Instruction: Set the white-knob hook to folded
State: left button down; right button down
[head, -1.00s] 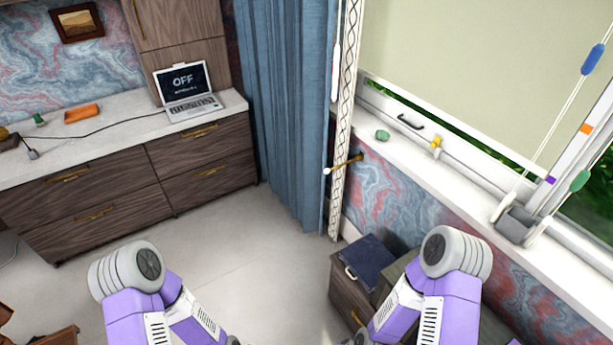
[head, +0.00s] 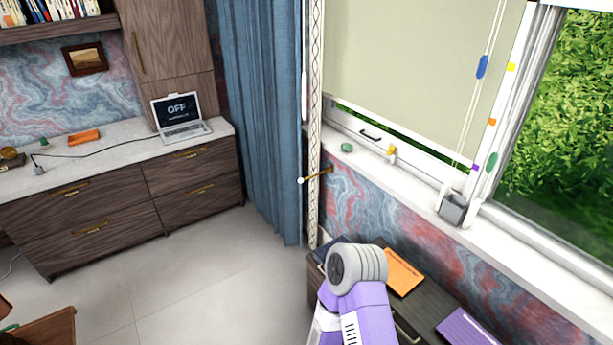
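The white-knob hook (head: 316,175) is a short brass arm on the wall beside the window, below the sill's left end. Its white knob (head: 300,181) is at the left tip. The hook sticks out to the left from the wall, in front of the patterned curtain strip (head: 314,130) and close to the edge of the blue curtain (head: 262,110). One purple and grey arm of mine shows at the bottom, below the hook and well apart from it. Neither gripper is in view.
A low dark cabinet (head: 437,296) under the window bears an orange folder (head: 403,272) and a purple folder (head: 467,328). The sill holds a green object (head: 347,147) and a grey holder (head: 455,208). A drawer counter (head: 70,168) with a laptop (head: 180,118) stands left. Floor between is clear.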

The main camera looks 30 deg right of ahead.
aim_at(301, 180)
jog(key=u, duration=0.15)
jog(key=i, duration=1)
jog(key=z, duration=0.3)
jog(key=i, duration=1.9)
jog(key=z, duration=1.8)
jog(key=i, duration=0.8)
jog(key=z, duration=0.75)
